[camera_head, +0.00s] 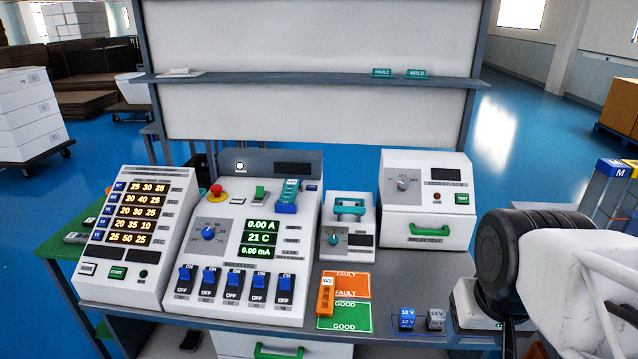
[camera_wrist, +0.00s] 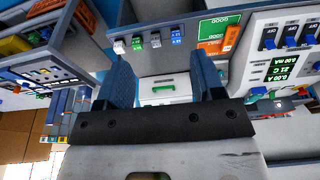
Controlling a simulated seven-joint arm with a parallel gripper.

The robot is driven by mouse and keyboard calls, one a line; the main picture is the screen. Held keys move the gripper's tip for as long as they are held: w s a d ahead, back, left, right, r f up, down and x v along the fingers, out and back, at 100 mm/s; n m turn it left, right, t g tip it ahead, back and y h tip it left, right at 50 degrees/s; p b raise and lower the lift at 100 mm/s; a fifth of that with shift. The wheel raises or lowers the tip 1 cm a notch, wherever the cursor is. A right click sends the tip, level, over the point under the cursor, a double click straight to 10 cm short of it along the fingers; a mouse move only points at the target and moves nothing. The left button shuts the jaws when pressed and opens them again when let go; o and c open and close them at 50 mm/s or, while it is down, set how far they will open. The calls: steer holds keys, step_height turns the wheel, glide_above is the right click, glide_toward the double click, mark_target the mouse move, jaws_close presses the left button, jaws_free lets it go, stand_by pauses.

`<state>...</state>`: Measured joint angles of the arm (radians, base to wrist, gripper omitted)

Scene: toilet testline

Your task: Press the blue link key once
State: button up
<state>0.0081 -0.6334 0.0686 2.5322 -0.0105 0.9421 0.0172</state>
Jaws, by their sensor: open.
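A small blue block marked 12 V (camera_head: 406,318) sits at the front edge of the bench, right of the FAULT/GOOD card. It also shows in the wrist view (camera_wrist: 177,36), upside down. It is the blue key-like piece here; I cannot read the word link on it. A grey block (camera_head: 435,319) stands beside it, and green and white ones follow in the wrist view. In the head view my arm is at the right; the fingers are not visible there.
A sloped console with blue rocker switches (camera_head: 232,283) and a red stop button (camera_head: 216,190) stands left. An orange W2 piece (camera_head: 326,293) lies on the FAULT/GOOD card (camera_head: 345,286). A white tester (camera_head: 428,197) stands behind the blocks. A shelf (camera_head: 320,79) spans the back.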

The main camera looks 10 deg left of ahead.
jaws_close()
stand_by(1.5)
